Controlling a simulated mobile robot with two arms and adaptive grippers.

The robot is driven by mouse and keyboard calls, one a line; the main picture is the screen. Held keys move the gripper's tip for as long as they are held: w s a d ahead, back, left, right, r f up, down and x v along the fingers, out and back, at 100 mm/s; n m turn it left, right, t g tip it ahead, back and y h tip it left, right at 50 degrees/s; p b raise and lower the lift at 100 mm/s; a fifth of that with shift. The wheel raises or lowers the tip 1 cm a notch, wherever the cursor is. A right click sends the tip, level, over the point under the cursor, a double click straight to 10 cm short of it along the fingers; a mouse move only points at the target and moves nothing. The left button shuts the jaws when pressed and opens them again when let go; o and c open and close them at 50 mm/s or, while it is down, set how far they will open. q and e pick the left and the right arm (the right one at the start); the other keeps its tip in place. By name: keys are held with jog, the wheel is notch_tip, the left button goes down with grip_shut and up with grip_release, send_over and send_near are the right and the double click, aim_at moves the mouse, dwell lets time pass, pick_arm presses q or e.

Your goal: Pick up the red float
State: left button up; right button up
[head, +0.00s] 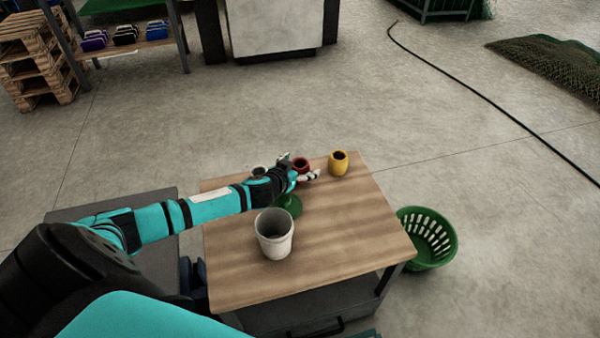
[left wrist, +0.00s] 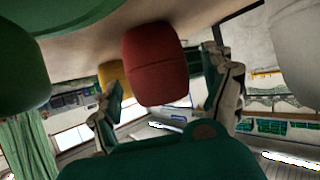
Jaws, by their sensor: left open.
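The red float (head: 302,163) stands on the wooden table top near its far edge, partly hidden behind my left gripper. My left gripper (head: 298,168) is open, with its fingers spread close to the float. In the left wrist view, which is upside down, the red float (left wrist: 155,63) is in the gap between the two fingers (left wrist: 165,90). No finger clearly touches it. My right gripper is not in view.
A yellow float (head: 338,163) stands to the right of the red one. A green item (head: 289,205) and a white bucket (head: 274,240) are nearer. A green basket (head: 428,240) is beside the table. The table's right front is clear.

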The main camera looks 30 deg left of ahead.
pick_arm(q)
jog(key=shift+w, duration=0.2)
jog(key=c, duration=1.2)
jog(key=shift+c, duration=0.3)
jog(key=shift+r, duration=0.1)
